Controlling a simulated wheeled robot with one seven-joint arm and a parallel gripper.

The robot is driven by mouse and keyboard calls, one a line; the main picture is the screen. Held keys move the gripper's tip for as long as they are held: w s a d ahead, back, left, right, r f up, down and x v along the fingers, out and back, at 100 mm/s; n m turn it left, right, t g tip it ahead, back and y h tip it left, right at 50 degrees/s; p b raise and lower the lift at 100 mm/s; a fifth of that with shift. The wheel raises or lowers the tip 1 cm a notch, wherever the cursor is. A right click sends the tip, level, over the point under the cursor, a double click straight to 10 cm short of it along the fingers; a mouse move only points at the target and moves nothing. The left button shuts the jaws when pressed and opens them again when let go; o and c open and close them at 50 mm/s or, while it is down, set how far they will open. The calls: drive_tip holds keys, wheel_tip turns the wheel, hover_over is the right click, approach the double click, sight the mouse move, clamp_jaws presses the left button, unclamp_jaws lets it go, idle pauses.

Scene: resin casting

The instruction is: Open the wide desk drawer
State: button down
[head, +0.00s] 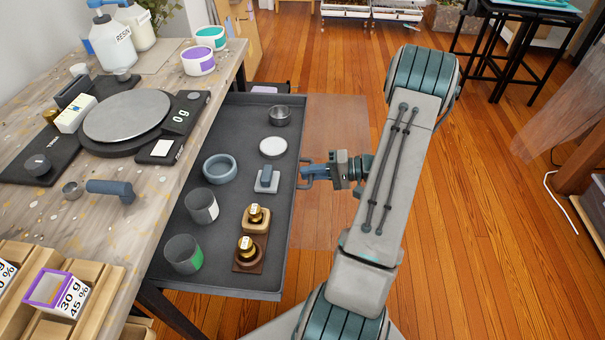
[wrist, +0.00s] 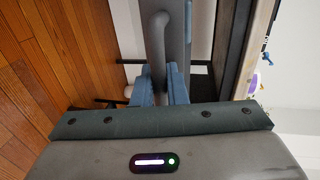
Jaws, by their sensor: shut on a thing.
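The wide desk drawer (head: 225,140) is pulled out from under the desk, and its grey interior shows in the head view. My gripper (head: 306,174) is at the middle of the drawer's front edge, shut on the bar handle (wrist: 157,45). In the wrist view the blue fingers (wrist: 165,85) close around the handle, with the drawer front (wrist: 175,35) just beyond it. The exact contact of the fingertips is partly hidden.
The drawer holds a blue ring dish (head: 220,168), cups (head: 183,253), a white disc (head: 273,147), a metal cup (head: 280,116) and brass-topped items (head: 256,218). The desk (head: 150,195) carries a round scale (head: 127,115) and bottles.

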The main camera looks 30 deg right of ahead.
drive_tip(key=shift+d, duration=0.1)
drive_tip(key=c, duration=1.8)
unclamp_jaws()
drive_tip(key=p+v, duration=0.2)
drive_tip(key=v, duration=1.2)
